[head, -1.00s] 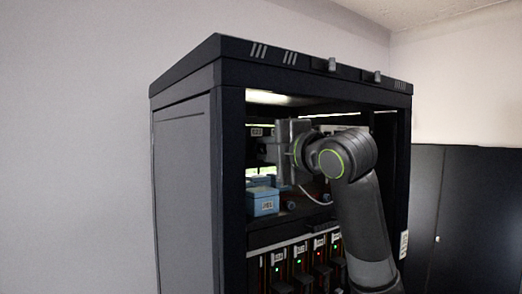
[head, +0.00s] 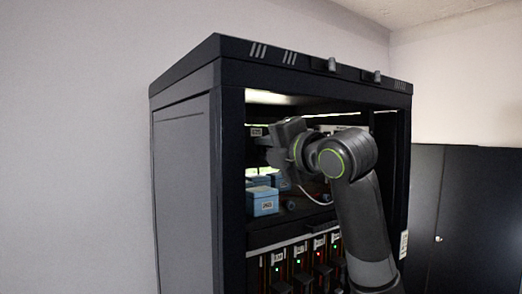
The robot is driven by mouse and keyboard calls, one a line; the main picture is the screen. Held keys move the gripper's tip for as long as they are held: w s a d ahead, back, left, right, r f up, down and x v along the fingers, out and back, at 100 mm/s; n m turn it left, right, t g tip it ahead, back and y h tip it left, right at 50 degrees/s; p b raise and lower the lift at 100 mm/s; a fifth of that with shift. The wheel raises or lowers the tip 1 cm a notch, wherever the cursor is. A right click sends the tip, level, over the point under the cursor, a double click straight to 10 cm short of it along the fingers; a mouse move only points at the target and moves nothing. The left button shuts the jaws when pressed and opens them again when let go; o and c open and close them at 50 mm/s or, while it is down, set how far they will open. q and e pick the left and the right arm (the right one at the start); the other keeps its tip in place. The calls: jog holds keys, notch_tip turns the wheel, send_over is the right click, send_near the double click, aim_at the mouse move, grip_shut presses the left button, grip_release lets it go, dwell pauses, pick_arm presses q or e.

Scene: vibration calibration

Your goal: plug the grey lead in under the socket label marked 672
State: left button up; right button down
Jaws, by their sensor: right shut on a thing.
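My right gripper (head: 278,147) is inside the upper bay of the dark cabinet (head: 183,190), seen from behind and tilted. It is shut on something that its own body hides. A pale thin lead (head: 314,199) hangs below the gripper and curves to the right; its plug end is hidden. A small socket label (head: 256,132) shows at the left of the bay's back, too small to read. Other labels and the sockets are mostly hidden behind my arm. My left gripper is not in view.
Blue labelled boxes (head: 263,201) stand on the shelf below the gripper, at the left. Under the shelf is a row of modules with green and red lights (head: 302,267). The cabinet's side posts and top edge frame the opening closely.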

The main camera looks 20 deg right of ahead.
aim_at(267, 149)
jog(key=shift+s+d+f, duration=0.1)
jog(key=shift+s, duration=0.2)
dwell(0.4)
jog(key=shift+s, duration=0.2)
jog(key=shift+s+d, duration=0.1)
jog(key=shift+s, duration=0.2)
dwell(0.6)
jog(key=shift+b+v, duration=0.5)
jog(key=shift+v, duration=1.2)
jog(key=shift+w+d, duration=0.1)
jog(key=w+d, duration=0.2)
jog(key=w+d+p, duration=0.1)
jog(key=w, duration=0.1)
jog(key=shift+w+d, duration=0.3)
jog(key=shift+d, duration=0.05)
